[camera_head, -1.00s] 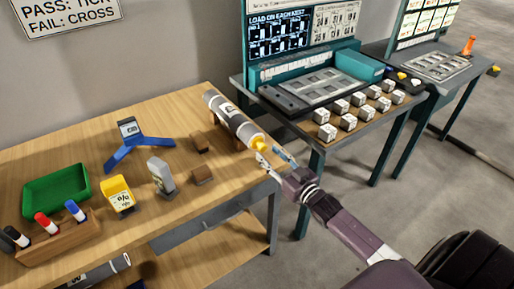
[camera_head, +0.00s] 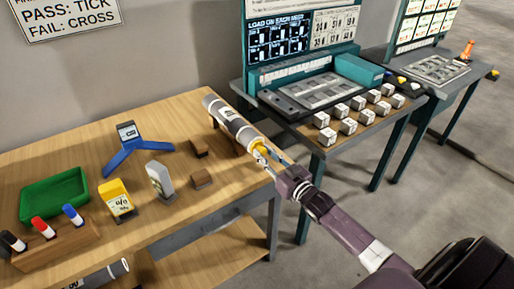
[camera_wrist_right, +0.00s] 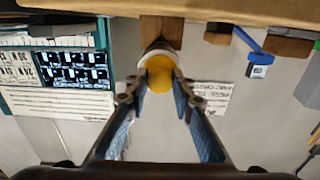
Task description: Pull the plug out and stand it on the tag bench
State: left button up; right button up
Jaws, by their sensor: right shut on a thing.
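The yellow plug (camera_wrist_right: 159,80) sits at the near end of a grey roll (camera_head: 231,121), which lies on the wooden bench. My right gripper (camera_head: 263,155) is shut on the plug at the bench's right edge. In the right wrist view, the fingers (camera_wrist_right: 160,82) press the yellow plug from both sides, with the roll's pale rim just behind it. I cannot tell whether the plug has shifted in the roll. No label in view clearly names the tag bench; the wooden bench (camera_head: 190,105) carries the roll. My left gripper is not in view.
On the bench stand a yellow tag holder (camera_head: 116,198), a grey block (camera_head: 160,181), a blue stand (camera_head: 130,146), a green tray (camera_head: 55,193), a marker rack (camera_head: 62,244) and small brown blocks (camera_head: 201,179). A teal station (camera_head: 305,85) with white cubes is behind right.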

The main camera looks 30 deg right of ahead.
jog(key=shift+r, duration=0.15)
jog(key=shift+s+p, duration=0.1)
jog(key=shift+p, duration=0.2)
jog(key=shift+s+p, duration=0.3)
jog(key=shift+s, duration=0.05)
jog(key=shift+s+d+p, duration=0.15)
jog(key=shift+s+p, duration=0.5)
jog(key=shift+s, duration=0.65)
jog(key=shift+s+d+p, duration=0.1)
jog(key=shift+s+p, duration=0.5)
jog(key=shift+s, duration=0.65)
